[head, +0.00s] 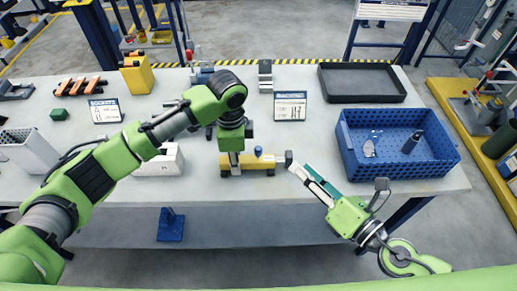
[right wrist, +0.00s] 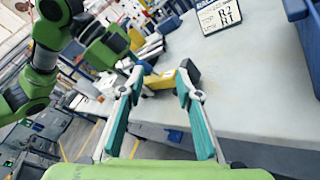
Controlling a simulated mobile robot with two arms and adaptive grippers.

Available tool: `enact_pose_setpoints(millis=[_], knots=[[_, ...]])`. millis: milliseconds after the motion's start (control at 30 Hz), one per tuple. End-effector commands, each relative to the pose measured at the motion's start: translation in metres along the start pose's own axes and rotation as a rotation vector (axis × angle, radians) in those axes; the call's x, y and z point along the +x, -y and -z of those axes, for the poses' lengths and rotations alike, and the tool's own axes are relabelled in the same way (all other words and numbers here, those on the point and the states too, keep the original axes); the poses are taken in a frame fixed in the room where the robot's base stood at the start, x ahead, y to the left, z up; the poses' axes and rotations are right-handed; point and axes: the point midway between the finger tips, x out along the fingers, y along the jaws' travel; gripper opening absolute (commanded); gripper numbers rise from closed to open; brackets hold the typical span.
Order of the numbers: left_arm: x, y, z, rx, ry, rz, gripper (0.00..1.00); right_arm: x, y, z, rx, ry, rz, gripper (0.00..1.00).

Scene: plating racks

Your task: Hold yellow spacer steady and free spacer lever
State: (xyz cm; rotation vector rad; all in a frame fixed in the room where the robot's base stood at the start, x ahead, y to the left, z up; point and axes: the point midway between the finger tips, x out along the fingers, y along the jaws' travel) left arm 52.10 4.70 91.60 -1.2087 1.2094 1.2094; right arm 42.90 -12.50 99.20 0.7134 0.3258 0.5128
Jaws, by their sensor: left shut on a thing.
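The yellow spacer (head: 262,163) lies on the grey table in front of me, with a blue knob-like part (head: 258,150) on its top that looks like the lever. My left gripper (head: 232,166) points down and is shut on the left part of the spacer. My right gripper (head: 290,164) reaches in from the right, with its tips near the spacer's right end. In the right wrist view the two teal-lined fingers stand apart with nothing held. The yellow spacer (right wrist: 158,80) shows just beyond and between the fingertips, with the blue part (right wrist: 145,67) by the left finger.
A blue crate (head: 405,178) with a few items stands at the right, and a black tray (head: 360,83) behind it. A sign (head: 290,105) stands behind the spacer. A white box (head: 160,160) is left of my left gripper. The table's front edge is close.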

Motion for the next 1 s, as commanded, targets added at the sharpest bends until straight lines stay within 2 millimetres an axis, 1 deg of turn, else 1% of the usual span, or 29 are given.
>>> enact_pose_setpoints(millis=[33,300,500,600,767,867,1000], knots=[[0.0,0.0,0.0,-0.001,0.001,0.001,0.0,0.003,0.002,0.0,-0.086,0.007,-0.011,0.32],[0.0,0.0,0.0,-0.001,0.0,0.001,0.0,0.011,0.002,0.01,-0.54,0.034,-0.1,0.32],[0.0,0.0,0.0,-0.001,0.0,0.001,0.0,0.014,-0.001,0.022,-0.802,0.046,-0.171,0.32],[0.0,0.0,0.0,-0.001,0.0,0.001,0.0,0.014,-0.002,0.026,-0.883,0.05,-0.197,0.32],[0.0,0.0,0.0,-0.001,0.0,0.001,0.0,0.016,-0.004,0.03,-0.942,0.053,-0.217,0.32],[0.0,0.0,0.0,-0.001,0.0,0.001,0.0,0.023,-0.006,0.031,-0.948,0.056,-0.219,0.32],[0.0,0.0,0.0,-0.001,0.0,0.001,0.0,0.043,-0.011,0.031,-0.945,0.059,-0.22,0.32]])
